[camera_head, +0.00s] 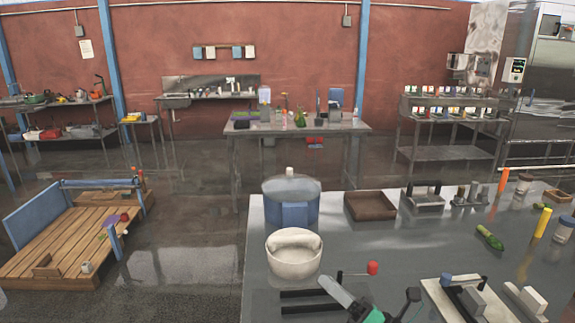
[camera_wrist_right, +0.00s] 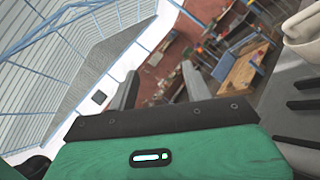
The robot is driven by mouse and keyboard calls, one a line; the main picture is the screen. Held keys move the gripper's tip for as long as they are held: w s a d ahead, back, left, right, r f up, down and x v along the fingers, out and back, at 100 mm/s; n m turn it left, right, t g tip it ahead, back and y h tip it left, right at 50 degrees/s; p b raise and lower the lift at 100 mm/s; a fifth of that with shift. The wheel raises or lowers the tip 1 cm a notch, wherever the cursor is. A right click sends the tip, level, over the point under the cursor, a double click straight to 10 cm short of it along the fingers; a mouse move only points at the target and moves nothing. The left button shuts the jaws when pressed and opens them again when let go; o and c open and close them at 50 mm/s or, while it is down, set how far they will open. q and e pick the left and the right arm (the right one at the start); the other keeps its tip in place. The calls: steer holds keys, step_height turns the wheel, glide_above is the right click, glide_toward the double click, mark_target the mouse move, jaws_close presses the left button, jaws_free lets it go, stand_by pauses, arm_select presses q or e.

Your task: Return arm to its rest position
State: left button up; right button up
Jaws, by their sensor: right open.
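My right gripper (camera_head: 368,290) is at the bottom of the head view, low over the front of the grey table (camera_head: 350,245). Its green body is cut off by the lower edge. In the right wrist view its two grey fingers (camera_wrist_right: 162,84) stand apart with nothing between them. They point away from the table toward the room. My left gripper is in neither view. A cream round container (camera_head: 293,262) stands on the table left of the right gripper. It also shows at the right edge of the wrist view (camera_wrist_right: 304,30).
A blue translucent vessel (camera_head: 291,214) stands behind the container. A red-knobbed lever (camera_head: 373,268) is close to the right gripper. Grey-and-white devices (camera_head: 455,302) stand at front right.

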steer(key=s+d+f+m+t+h, duration=0.1)
steer(key=s+d+f+m+h, duration=0.1)
steer(key=d+f+m+h, duration=0.85)
steer(key=s+d+f+m+t+h, duration=0.1)
steer(key=s+d+f+m+h, duration=0.15)
steer(key=m+h, duration=0.85)
steer(key=s+f+m+g+y, duration=0.2)
steer(key=s+f+m+g, duration=0.25)
steer(key=s, duration=0.35)
steer(key=s+d+f+m+g+y, duration=0.1)
steer(key=s+f+m+g, duration=0.35)
steer(key=s, duration=0.25)
steer(key=s+f+m+g+y, duration=0.25)
steer(key=s+f+m, duration=0.2)
steer(key=s, duration=0.35)
step_height(320, 180, down, 32)
steer(key=g, duration=0.2)
steer(key=s+d+f, duration=0.1)
steer(key=s+f, duration=0.8)
steer(key=s+d+f+g+h, duration=0.1)
steer(key=s+d+f, duration=0.1)
steer(key=s+f, duration=0.7)
steer(key=shift+s+d+f+n, duration=0.25)
steer(key=shift+s+f+n, duration=0.15)
steer(key=shift+f, duration=0.05)
